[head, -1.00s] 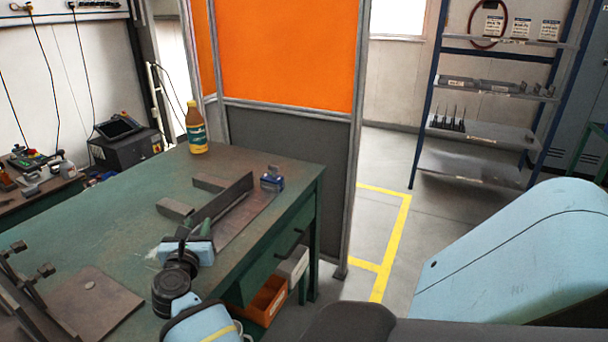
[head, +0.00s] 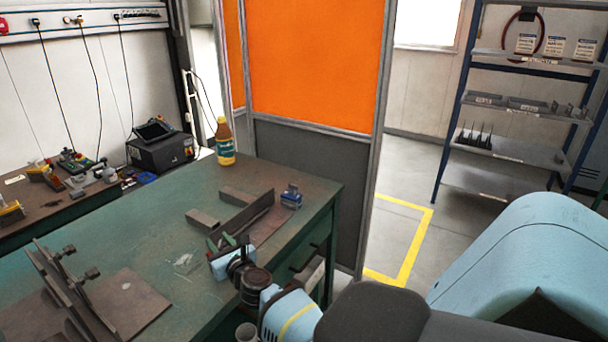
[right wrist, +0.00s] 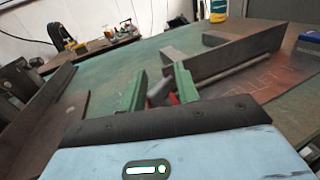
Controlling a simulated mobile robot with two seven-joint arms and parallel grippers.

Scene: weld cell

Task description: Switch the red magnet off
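My right gripper (head: 226,242) is low at the near end of a dark steel angle piece (head: 250,212) on the green bench. In the right wrist view its two green fingers (right wrist: 160,88) stand apart. A grey rounded part and a small patch of red (right wrist: 174,99) show between and just beyond them; this red part may be the red magnet, mostly hidden by the fingers. Whether the fingers touch it I cannot tell. A blue magnet-like block (head: 291,197) sits at the far end of the steel piece. My left gripper is not in view.
The bench (head: 150,225) holds a dark plate with upright clamps (head: 70,290) at left and a yellow-labelled bottle (head: 225,145) at the back. An orange-and-grey screen (head: 315,65) stands behind it. Open bench surface lies left of the gripper.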

